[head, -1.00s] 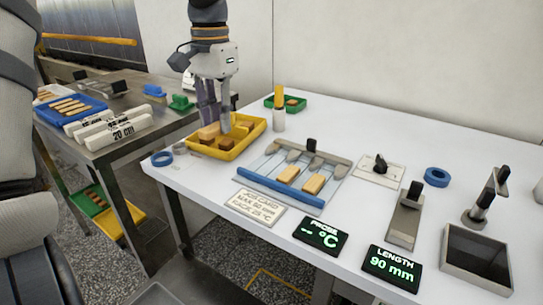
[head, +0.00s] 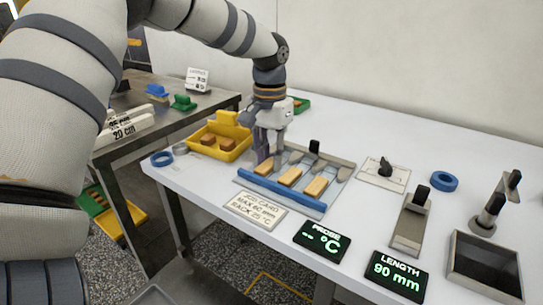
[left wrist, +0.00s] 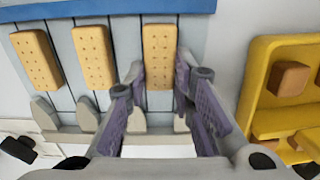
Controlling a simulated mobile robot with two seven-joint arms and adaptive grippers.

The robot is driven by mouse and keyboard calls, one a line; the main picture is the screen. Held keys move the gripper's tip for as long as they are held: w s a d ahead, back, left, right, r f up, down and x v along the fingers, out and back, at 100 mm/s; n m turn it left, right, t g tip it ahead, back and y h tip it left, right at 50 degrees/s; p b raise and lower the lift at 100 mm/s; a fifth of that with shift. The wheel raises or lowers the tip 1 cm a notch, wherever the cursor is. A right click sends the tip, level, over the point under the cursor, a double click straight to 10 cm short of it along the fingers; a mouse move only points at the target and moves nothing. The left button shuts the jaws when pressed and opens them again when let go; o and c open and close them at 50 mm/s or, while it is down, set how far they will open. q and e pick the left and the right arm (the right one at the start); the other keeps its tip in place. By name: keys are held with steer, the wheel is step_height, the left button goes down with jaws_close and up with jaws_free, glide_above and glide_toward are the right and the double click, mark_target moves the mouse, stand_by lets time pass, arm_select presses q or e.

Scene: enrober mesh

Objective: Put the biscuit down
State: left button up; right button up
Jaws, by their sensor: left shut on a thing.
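My left gripper (head: 264,156) is over the left end of the grey slatted rack (head: 340,176), which has a blue bar (head: 283,194) along its front. It is shut on a tan biscuit (left wrist: 159,50), one finger on each long side. The held biscuit also shows below the fingers in the head view (head: 263,168). It lines up with the leftmost lane; I cannot tell whether it touches the rack. Two more biscuits, a middle one (head: 290,177) and a right one (head: 317,187), lie in neighbouring lanes, apart from my fingers. My right gripper is out of view.
A yellow tray (head: 236,153) with brown blocks stands just left of the rack. A job card (head: 255,210), a probe display (head: 321,240) and a length display reading 90 mm (head: 397,277) lie in front. A blue ring (head: 444,180) lies to the right.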

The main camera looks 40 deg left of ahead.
mark_target(270, 162)
arm_select(q)
steer(key=o, duration=0.9)
step_height(270, 162, up, 12)
steer(key=shift+r, duration=0.15)
steer(key=shift+d, duration=0.1)
